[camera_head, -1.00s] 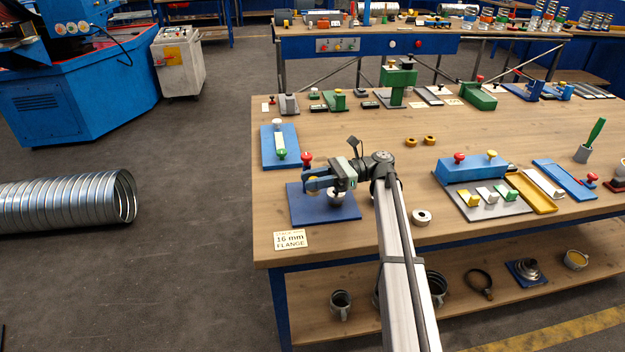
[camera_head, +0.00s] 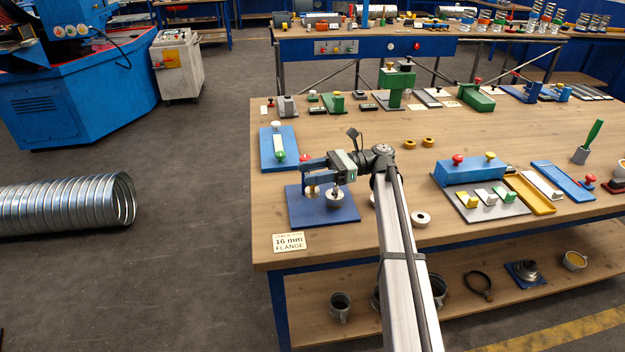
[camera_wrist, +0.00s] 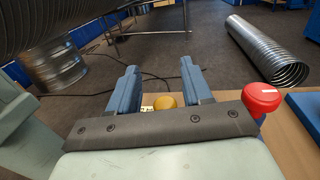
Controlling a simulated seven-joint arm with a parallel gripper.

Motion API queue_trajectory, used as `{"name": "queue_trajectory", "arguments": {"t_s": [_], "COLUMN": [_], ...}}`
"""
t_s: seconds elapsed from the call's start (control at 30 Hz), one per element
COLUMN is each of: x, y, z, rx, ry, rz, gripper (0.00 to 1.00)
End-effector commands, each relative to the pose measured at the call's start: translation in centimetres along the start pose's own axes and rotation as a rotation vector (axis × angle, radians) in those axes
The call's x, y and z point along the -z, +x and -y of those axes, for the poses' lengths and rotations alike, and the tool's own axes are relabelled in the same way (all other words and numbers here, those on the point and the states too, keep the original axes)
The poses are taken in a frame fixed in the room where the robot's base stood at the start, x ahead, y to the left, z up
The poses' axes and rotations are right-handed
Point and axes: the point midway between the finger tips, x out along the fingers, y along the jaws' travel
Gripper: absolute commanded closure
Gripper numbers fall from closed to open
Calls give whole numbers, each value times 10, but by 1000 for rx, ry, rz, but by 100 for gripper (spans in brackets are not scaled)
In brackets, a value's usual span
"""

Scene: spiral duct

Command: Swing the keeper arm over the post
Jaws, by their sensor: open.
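The blue base plate (camera_head: 335,213) lies at the front left corner of the table. A short post with a silver top (camera_head: 337,194) stands on it, beside a gold-coloured piece (camera_head: 311,190). My gripper is open, over the left part of the plate. In the wrist view a yellow knob (camera_wrist: 165,101) appears between the fingers; contact cannot be told. I cannot make out the keeper arm's outline.
A "16 mm flange" label (camera_head: 289,242) lies at the front edge. Bare tabletop lies between.

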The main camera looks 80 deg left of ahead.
Motion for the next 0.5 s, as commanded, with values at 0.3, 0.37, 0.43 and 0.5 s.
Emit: {"name": "queue_trajectory", "arguments": {"t_s": [0.3,0.37,0.43,0.5], "x": [-52,-59,-66,-69], "y": [0,0,0,0], "z": [1,1,1,1], "rx": [1,1,1,1], "ry": [-2,-1,-1,-1], "rz": [-1,0,0,0], "gripper": [51,51,51,51]}}
